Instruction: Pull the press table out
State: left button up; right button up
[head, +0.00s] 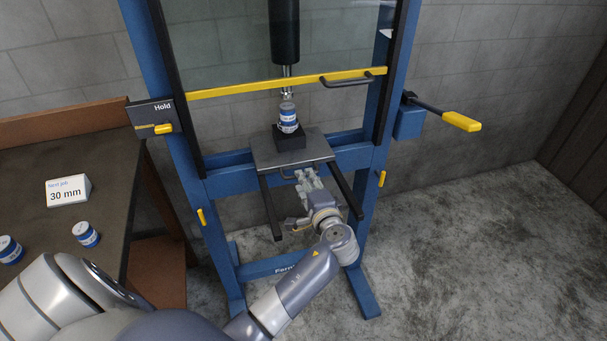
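The press table (265,152) is a dark plate in the blue press frame, at the back end of two dark rails that stick out toward me. A black block (289,138) stands on it with a blue-and-white can (288,117) on top, under the press ram (285,35). My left gripper (303,176) is just below the plate's front edge, between the rails, close to a thin dark handle (289,174). I cannot tell whether its fingers are closed on the handle. My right gripper is out of view.
The glass guard with a yellow bottom bar (240,88) is above the table. A yellow-gripped lever (461,121) juts out right; a "Hold" plate (150,112) is left. A bench (100,190) at left holds a "30 mm" sign (68,190) and cans (85,234). Floor right is clear.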

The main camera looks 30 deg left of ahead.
pick_arm(q)
jog(key=shift+x, duration=2.4)
jog(key=shift+d, duration=0.1)
grip_shut()
